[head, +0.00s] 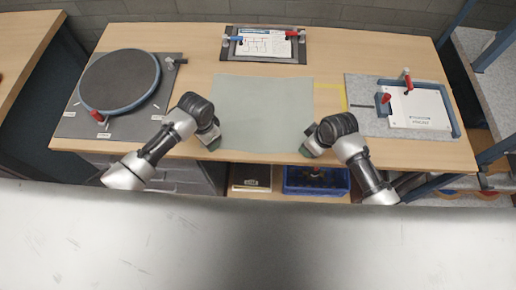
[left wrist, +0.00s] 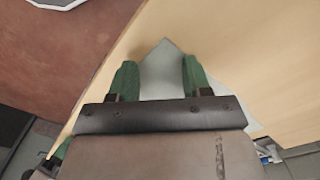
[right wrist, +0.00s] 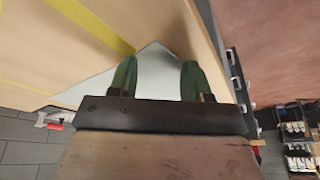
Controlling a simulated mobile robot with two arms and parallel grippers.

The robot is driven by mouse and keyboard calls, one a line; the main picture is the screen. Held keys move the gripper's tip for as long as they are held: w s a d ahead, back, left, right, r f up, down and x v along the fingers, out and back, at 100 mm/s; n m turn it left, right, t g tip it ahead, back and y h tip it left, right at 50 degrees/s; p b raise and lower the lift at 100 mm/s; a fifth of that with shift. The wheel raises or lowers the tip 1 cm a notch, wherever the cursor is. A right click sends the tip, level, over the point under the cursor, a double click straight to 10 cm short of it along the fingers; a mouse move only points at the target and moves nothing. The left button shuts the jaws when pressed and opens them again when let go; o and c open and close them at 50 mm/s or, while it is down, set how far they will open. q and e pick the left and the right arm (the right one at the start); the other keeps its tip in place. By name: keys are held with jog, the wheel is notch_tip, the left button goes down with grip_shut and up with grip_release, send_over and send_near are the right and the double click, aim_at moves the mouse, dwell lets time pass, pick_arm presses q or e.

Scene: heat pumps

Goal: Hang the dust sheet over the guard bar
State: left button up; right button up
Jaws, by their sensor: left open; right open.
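The dust sheet (head: 262,112) is a pale grey-green cloth lying flat on the middle of the wooden table. My left gripper (head: 212,140) is at its near left corner, and my right gripper (head: 307,148) is at its near right corner. In the left wrist view a sheet corner shows between the open fingers (left wrist: 160,78). In the right wrist view another corner shows between the open fingers (right wrist: 157,78). Neither gripper is closed on the cloth. A broad grey metal surface (head: 260,240) crosses the whole foreground; I cannot tell whether it is the guard bar.
A round dark disc (head: 120,80) on a grey mat is at the table's left. A clamped paper board (head: 265,45) stands at the back. A white plate in a fixture (head: 418,108) is at the right. A blue crate (head: 316,181) sits below the table's front edge.

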pick_arm(q)
jog(key=shift+f, duration=0.15)
pick_arm(e)
jog(key=shift+f, duration=0.15)
pick_arm(q)
grip_shut()
pick_arm(e)
jog(key=shift+s, duration=0.1)
grip_shut()
pick_arm(q)
jog(key=shift+a, duration=0.1)
pick_arm(e)
jog(key=shift+d, duration=0.1)
